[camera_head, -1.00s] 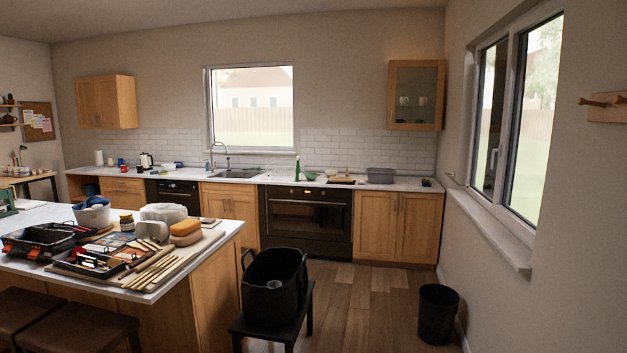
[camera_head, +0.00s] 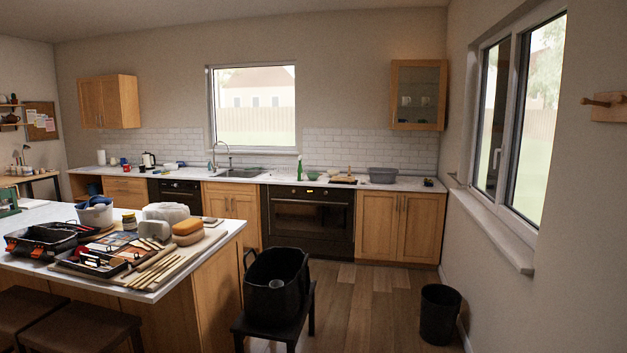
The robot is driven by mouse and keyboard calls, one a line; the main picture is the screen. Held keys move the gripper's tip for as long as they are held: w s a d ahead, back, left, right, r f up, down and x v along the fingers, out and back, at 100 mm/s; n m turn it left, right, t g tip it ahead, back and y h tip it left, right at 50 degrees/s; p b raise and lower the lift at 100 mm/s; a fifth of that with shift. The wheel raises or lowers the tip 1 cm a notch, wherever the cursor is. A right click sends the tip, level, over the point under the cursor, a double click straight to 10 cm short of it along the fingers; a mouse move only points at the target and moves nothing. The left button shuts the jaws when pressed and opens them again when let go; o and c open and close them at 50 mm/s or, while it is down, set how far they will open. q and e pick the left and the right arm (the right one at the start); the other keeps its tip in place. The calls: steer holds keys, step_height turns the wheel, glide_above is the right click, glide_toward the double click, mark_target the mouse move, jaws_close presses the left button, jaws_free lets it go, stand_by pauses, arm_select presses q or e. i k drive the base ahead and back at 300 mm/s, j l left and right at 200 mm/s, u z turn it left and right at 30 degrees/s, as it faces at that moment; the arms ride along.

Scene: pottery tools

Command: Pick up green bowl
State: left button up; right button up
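A small green bowl (camera_head: 313,175) sits on the far white counter (camera_head: 405,184), above the oven and to the right of the sink. It is small at this distance, so I cannot tell whether anything is in it. A green bottle (camera_head: 299,169) stands just to its left. A cutting board (camera_head: 343,180) with small items lies to its right. Neither of my grippers shows in the head view.
An island (camera_head: 200,255) with pottery tools stands at the front left. A black basket (camera_head: 277,282) on a dark stool (camera_head: 275,325) blocks part of the way to the oven (camera_head: 308,222). A black bin (camera_head: 440,313) stands at the right. Wood floor (camera_head: 372,305) between them is clear.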

mark_target(312, 176)
steer(key=i+l+z, duration=0.15)
steer(key=i+z, duration=0.15)
steer(key=i, duration=0.95)
steer(key=i+j+z, duration=0.15)
steer(key=i+z, duration=0.15)
steer(key=i, duration=0.95)
steer(key=i+u, duration=0.1)
steer(key=i, duration=0.55)
steer(key=i+l+u, duration=0.1)
steer(key=i, duration=0.55)
steer(key=i+l+u, duration=0.1)
steer(key=i, duration=0.55)
steer(key=i+u, duration=0.3)
steer(key=i, duration=0.7)
steer(key=i+l+u, duration=0.1)
steer(key=i+u, duration=0.15)
steer(key=i, duration=0.7)
steer(key=i+j+u, duration=0.1)
steer(key=i+u, duration=0.35)
steer(key=i, duration=0.35)
steer(key=i+l+u, duration=0.2)
steer(key=i+u, duration=0.2)
steer(key=i, duration=0.4)
